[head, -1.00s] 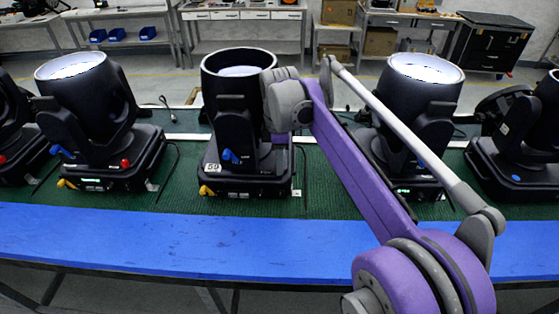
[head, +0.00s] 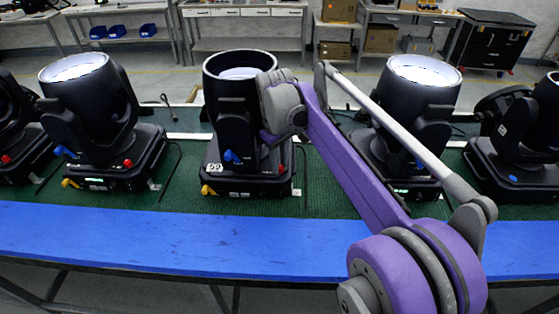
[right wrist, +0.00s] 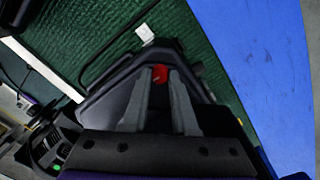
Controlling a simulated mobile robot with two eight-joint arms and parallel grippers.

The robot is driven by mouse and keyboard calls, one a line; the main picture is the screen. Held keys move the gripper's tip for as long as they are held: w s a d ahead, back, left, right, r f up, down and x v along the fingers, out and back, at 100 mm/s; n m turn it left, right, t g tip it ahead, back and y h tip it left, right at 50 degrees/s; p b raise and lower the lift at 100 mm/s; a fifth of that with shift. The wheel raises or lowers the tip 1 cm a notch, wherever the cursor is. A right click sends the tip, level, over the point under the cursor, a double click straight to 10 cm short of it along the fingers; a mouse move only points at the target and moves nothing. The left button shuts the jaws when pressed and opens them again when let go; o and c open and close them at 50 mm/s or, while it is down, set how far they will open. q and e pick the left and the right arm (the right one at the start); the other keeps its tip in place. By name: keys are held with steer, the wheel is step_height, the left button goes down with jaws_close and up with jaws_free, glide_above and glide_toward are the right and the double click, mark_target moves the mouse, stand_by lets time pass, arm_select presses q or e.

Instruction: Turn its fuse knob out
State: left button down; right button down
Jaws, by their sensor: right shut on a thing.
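The black par can (head: 236,180) with the dark open barrel stands upright in the middle of the head view, with a white number label on its base. Its red fuse knob (right wrist: 159,73) shows in the right wrist view, at the side of the black base, between my fingertips. My right gripper (right wrist: 160,80) is shut on this knob, its two grey fingers reaching to it. How far the knob is turned or out cannot be told. My left gripper is not in view.
Another par can with a lit top (head: 100,120) stands to the left, and one (head: 405,130) to the right behind my arm. More stand at both edges. They rest on a green mat (head: 320,200) with a blue front strip (head: 150,235). Workbenches stand behind.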

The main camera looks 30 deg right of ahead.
steer(key=shift+m, duration=0.7)
steer(key=c, duration=0.7)
jaws_free()
steer(key=shift+n, duration=0.3)
